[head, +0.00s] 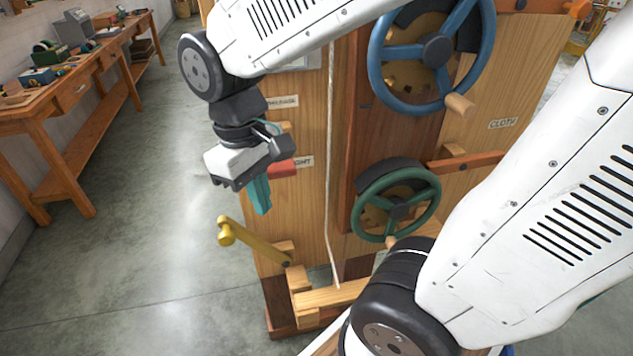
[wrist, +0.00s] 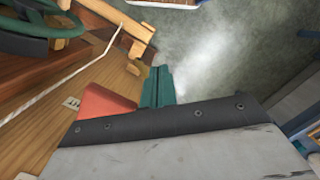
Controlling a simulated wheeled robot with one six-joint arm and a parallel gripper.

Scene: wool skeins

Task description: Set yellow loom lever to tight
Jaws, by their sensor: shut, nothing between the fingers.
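The yellow lever (head: 255,244) is low on the loom's left side in the head view. It slants from its knob at the upper left down to a wooden pivot at the lower right. I cannot clearly pick it out in the wrist view. My gripper (head: 243,167) is shut and empty, above the lever and apart from it.
The loom carries a blue wheel (head: 433,50) and a green wheel (head: 397,203). A pale cord (head: 329,150) hangs down the loom's front. A workbench (head: 75,95) stands at the far left. The floor left of the lever is clear.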

